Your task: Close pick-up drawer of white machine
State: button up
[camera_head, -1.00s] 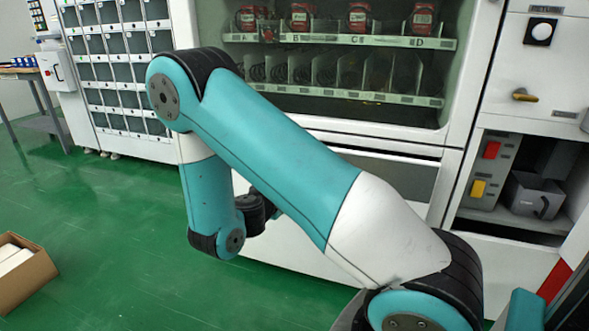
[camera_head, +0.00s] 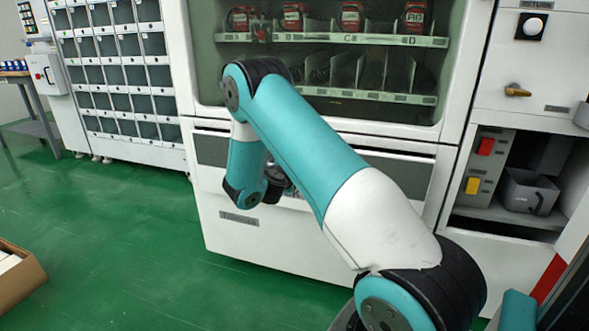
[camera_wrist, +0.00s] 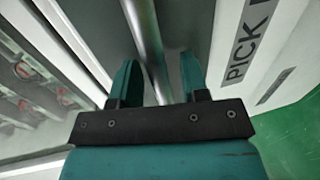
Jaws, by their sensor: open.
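The white machine (camera_head: 215,205) stands ahead, with a glass-fronted display above and a dark horizontal band across its lower front. In the wrist view, a white panel (camera_wrist: 288,50) carries a label reading "PICK", cut off by the frame edge. A metal bar handle (camera_wrist: 147,40) runs beside this panel. My gripper (camera_wrist: 158,75) is open, its two teal fingers on either side of the bar and apart from each other. Contact with the bar cannot be told. In the head view my arm hides the gripper and handle. How far the drawer stands out is unclear.
Red items (camera_head: 293,17) stand on the display shelf. A locker rack (camera_head: 120,75) stands left, a cardboard box (camera_head: 22,275) lower left. Green floor between is clear.

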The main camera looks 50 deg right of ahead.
grip_shut()
jog(key=x, duration=0.2)
jog(key=r+p+x, duration=0.1)
jog(key=x, duration=0.1)
jog(key=shift+d, duration=0.25)
grip_release()
jog(key=shift+a, duration=0.1)
jog(key=p+v, duration=0.2)
jog(key=v, duration=1.5)
jog(key=shift+a, duration=0.2)
